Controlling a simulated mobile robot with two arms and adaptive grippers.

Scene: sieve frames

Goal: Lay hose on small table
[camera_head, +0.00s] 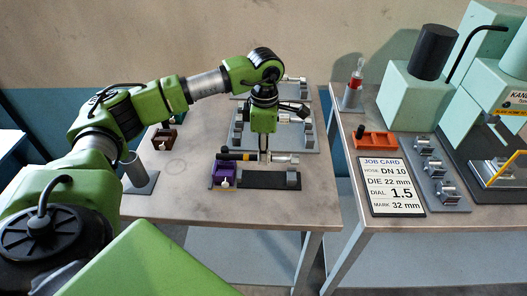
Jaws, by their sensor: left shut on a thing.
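My left gripper (264,158) points down over the near middle of a beige-topped table (190,195). It is shut on a short dark hose (238,156) with a yellowish band and a silver end piece (284,159) at the right. The hose lies roughly level, left to right. It shows just behind a black strip (262,180) with a grey block at its right end; I cannot tell whether it touches the table. The gripper's fingers hide the hose's middle. My right gripper is out of view.
A purple holder (223,176) stands left of the black strip. Grey racks (282,136) with parts stand behind the gripper. A brown holder (165,138) and grey post stand left. The right-hand table holds a job card (391,187), an orange tray (374,138) and green machines. The table's front is clear.

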